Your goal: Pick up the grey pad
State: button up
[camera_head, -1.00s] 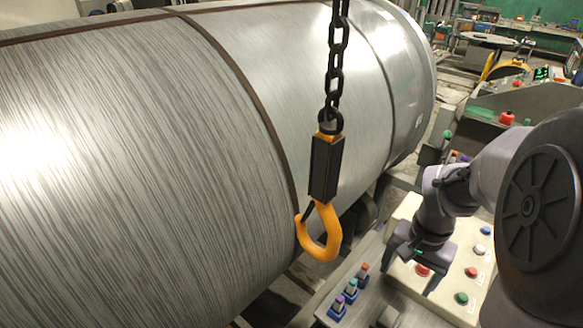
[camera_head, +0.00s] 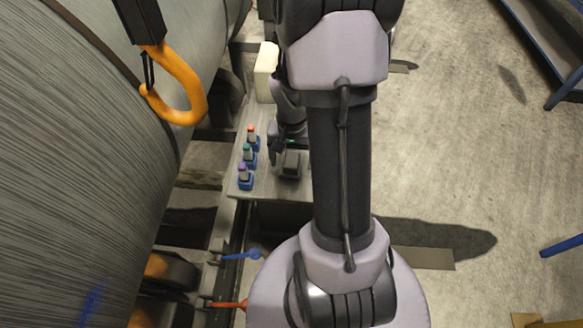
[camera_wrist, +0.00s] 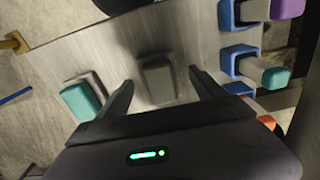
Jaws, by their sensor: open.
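The grey pad (camera_wrist: 158,82) is a small block with rounded corners on the metal table (camera_wrist: 118,44). In the wrist view it lies between and just beyond the fingertips of my gripper (camera_wrist: 160,77). The fingers are open, one on each side of it, with gaps showing. In the head view the pad (camera_head: 291,164) is dark grey near the table's right part, and my gripper (camera_head: 284,150) is right beside it, partly hidden by my arm.
Blue holders with purple (camera_head: 244,173), teal (camera_head: 247,152) and red (camera_head: 252,134) topped pieces stand left of the pad in the head view. A teal-ended block (camera_wrist: 82,100) lies left in the wrist view. An orange hook (camera_head: 181,92) hangs beside the big metal roll (camera_head: 85,150).

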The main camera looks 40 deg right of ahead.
aim_at(292, 160)
jog(key=shift+f, duration=0.3)
jog(key=shift+r, duration=0.1)
jog(key=shift+c, duration=0.2)
jog(key=c, duration=1.4)
notch_tip(292, 160, up, 10)
jog(key=p, duration=0.4)
